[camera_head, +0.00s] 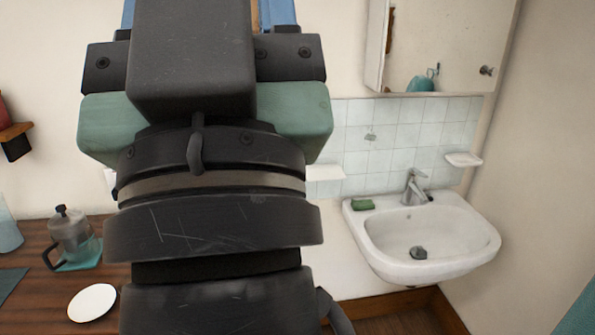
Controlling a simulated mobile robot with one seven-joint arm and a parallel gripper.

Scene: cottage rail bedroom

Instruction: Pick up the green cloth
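A small folded green thing, which looks like the green cloth (362,204), lies on the left back corner of the white sink (440,268). My gripper (195,60) fills the left middle of the view, seen from behind and large. It is apart from the cloth, to its left in the picture. Its fingertips are cut off or hidden at the top edge, so I cannot see whether it is open or holds anything.
A cabinet (440,45) hangs above.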

